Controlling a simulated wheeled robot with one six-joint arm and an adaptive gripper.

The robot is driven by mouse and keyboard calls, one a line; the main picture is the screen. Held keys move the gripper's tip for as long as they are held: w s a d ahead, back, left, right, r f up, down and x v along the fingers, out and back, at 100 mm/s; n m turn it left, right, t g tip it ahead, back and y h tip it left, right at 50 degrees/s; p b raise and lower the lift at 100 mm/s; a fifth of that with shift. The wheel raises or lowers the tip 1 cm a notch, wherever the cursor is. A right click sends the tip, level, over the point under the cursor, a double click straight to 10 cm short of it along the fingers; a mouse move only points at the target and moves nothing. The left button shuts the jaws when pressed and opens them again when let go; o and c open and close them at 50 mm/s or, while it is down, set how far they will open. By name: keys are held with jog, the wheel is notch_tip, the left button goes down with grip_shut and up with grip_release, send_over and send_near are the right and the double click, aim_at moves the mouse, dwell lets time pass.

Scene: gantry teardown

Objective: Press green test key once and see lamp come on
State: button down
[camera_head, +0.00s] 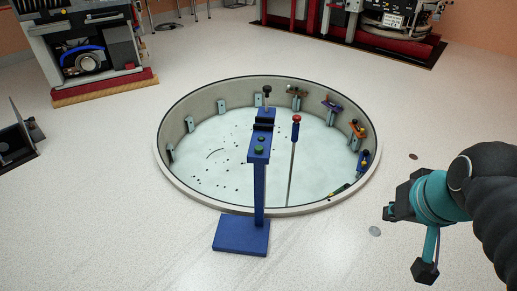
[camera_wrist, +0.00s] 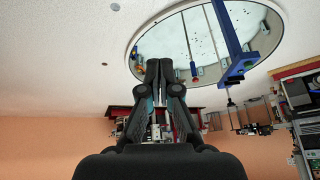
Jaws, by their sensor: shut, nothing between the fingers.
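A blue stand (camera_head: 258,190) rises from a flat blue foot on the floor, at the near rim of a round pit. Its top plate carries two small green round parts, one (camera_head: 260,140) behind the other (camera_head: 258,149); I cannot tell which is the key and which a lamp, and no glow shows. A black block and a black-knobbed lever stand behind them. My gripper is shut and empty in the wrist view (camera_wrist: 165,75), apart from the stand (camera_wrist: 230,45), which shows upside down there. In the head view my arm is at the right, well clear of the stand.
The round pit (camera_head: 175,184) has a pale raised rim, with tools on wall holders and a red-topped rod (camera_head: 295,135) right of the stand. Benches (camera_head: 85,60) stand at the back. Floor between arm and stand is mostly clear, with small discs.

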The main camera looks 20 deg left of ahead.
jog(key=w+a+r+n+g+y+b, duration=0.1)
jog(key=w+a+r+n+y+b, duration=0.2)
jog(key=w+a, duration=1.1)
jog(key=n+g+y, duration=0.2)
jog(key=y, duration=0.3)
send_over(261, 148)
notch_tip(261, 148, down, 5)
jog(key=shift+a, duration=0.1)
jog(key=shift+f+b, duration=0.1)
jog(key=shift+b, duration=0.2)
notch_tip(261, 148, down, 9)
jog(key=b, duration=0.6)
jog(key=shift+f, duration=0.25)
